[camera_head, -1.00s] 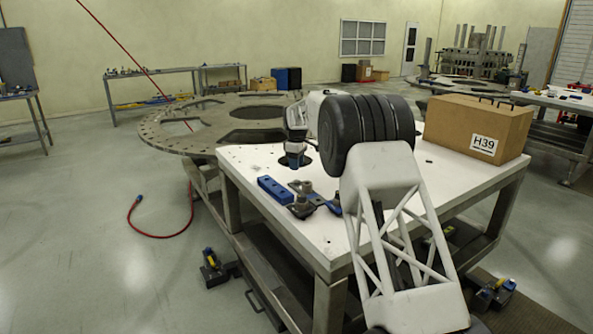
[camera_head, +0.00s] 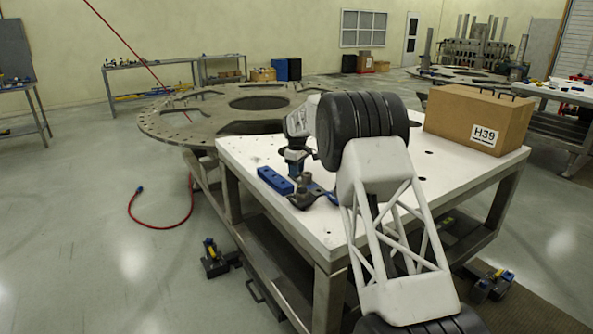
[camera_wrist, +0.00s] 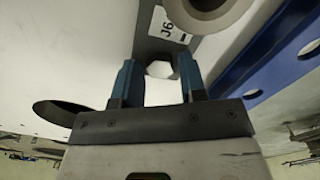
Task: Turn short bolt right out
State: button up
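My gripper (camera_wrist: 159,80) is open, its two blue fingers apart in the wrist view. A grey hexagonal bolt head (camera_wrist: 160,69) shows in the gap between the fingertips, with no clear contact on either side. The bolt sits on a dark grey block (camera_wrist: 152,45) with a white "J6" label. In the head view my gripper (camera_head: 296,164) points down at the dark clamp-like fixture (camera_head: 303,196) on the white table. The bolt itself cannot be made out there. Its length is hidden.
A round grey post (camera_wrist: 205,8) stands close beyond the fingers. A blue slotted bar (camera_wrist: 270,62) lies to the right. A blue block (camera_head: 274,180) is left of the fixture on the white table (camera_head: 400,185). A box marked H39 (camera_head: 460,108) stands at the right.

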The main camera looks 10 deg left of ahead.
jog(key=m, duration=0.8)
jog(key=shift+m, duration=2.6)
jog(key=m, duration=1.2)
jog(key=shift+m, duration=0.4)
jog(key=m, duration=0.3)
jog(key=shift+m, duration=2.6)
